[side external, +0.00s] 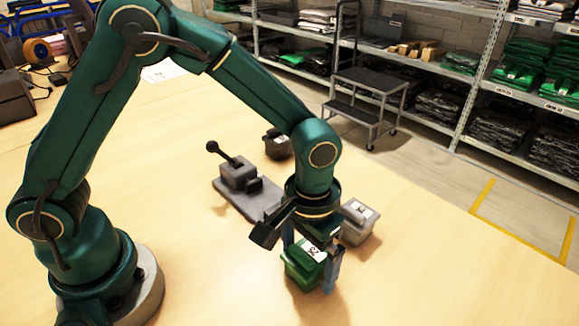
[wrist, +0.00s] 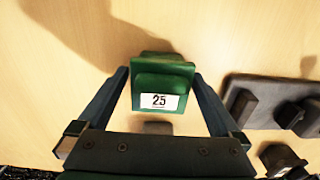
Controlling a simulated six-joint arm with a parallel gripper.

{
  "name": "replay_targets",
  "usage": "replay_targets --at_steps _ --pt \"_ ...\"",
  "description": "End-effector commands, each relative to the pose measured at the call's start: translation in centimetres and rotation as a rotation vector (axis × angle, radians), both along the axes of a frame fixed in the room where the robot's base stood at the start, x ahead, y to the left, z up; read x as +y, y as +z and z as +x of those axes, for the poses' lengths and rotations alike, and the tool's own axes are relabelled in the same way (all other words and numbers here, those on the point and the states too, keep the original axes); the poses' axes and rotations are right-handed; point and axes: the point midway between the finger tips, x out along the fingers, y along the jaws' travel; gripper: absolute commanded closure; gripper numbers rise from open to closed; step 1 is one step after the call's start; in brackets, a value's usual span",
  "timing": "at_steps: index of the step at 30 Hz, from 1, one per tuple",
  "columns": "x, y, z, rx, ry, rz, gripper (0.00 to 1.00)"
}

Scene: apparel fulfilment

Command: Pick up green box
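The green box (side external: 297,271) with a white label stands on the wooden table beneath my gripper. In the wrist view the green box (wrist: 163,66) shows its label, "25", toward the camera. My gripper (side external: 311,268) points down with one blue-grey finger on each side of the box. In the wrist view my gripper (wrist: 160,73) is open, with narrow gaps between its fingers and the sides of the box. The lower part of the box is partly hidden by a finger in the side view.
A grey box (side external: 357,222) stands close behind my gripper. A grey fixture with a black-knobbed lever (side external: 238,176) lies to the left, with a dark box (side external: 277,146) beyond it. The table in front is clear. A step stool (side external: 368,97) and stocked shelves stand beyond the table.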

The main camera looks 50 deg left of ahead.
Motion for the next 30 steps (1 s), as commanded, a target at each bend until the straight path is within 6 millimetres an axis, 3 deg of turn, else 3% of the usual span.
replay_targets --at_steps 1,6,17,25,30 --pt "0.0 0.0 0.0 0.0 0.0 0.0 0.15" --pt "0.0 0.0 0.0 0.0 0.0 0.0 0.78" --pt "0.0 0.5 0.0 -0.002 0.0 0.0 0.78" --pt "0.0 4.4 0.2 -0.009 0.001 -0.002 0.78" --pt "4.1 6.5 0.3 -0.005 0.012 0.001 0.78"
